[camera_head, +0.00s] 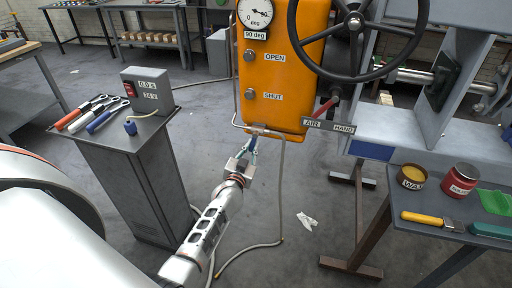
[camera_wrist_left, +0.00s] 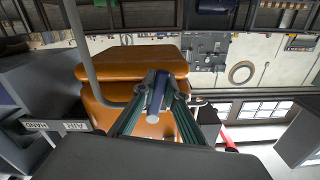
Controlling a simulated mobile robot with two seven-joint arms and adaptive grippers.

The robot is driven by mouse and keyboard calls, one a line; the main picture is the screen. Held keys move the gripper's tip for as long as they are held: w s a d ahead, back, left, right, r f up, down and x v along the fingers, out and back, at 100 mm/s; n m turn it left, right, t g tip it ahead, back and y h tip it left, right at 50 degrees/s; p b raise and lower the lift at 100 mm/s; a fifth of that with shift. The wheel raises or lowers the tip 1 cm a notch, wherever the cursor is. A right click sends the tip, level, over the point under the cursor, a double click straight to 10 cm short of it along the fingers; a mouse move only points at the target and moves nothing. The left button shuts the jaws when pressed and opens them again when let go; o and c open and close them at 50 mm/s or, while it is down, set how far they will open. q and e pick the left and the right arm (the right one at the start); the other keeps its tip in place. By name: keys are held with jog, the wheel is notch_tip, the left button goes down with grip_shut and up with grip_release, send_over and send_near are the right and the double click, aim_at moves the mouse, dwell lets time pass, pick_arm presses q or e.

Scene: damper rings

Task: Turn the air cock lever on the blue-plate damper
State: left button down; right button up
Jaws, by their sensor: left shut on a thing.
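The orange actuator box (camera_head: 285,75) hangs in the upper middle of the head view, with a dial, OPEN and SHUT buttons. A small fitting (camera_head: 259,130) with a thin pipe sits at its lower edge, and a dark blue lever (camera_head: 254,146) hangs from it. My left gripper (camera_head: 246,158) is just under the box, shut on this blue lever. The lever also shows between the fingers in the left wrist view (camera_wrist_left: 158,92). A blue plate (camera_head: 371,150) is on the grey damper frame at right. My right gripper is not in view.
A black handwheel (camera_head: 354,22) and a red-handled lever (camera_head: 324,108) stand right of the box, above AIR and HAND labels. A hose (camera_head: 281,200) hangs to the floor. A pedestal (camera_head: 135,165) with tools stands left; a table (camera_head: 440,235) with tins stands right.

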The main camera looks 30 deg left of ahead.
pick_arm(q)
jog(key=shift+w+d+n, duration=0.1)
jog(key=shift+d+n, duration=0.4)
jog(key=shift+n, duration=0.4)
jog(key=c, duration=2.4)
grip_release()
jog(key=shift+d+n, duration=0.15)
jog(key=shift+n, duration=0.25)
jog(key=o, duration=0.4)
jog(key=shift+f, duration=0.15)
jog(key=shift+p+v, duration=0.85)
jog(key=shift+v, duration=0.1)
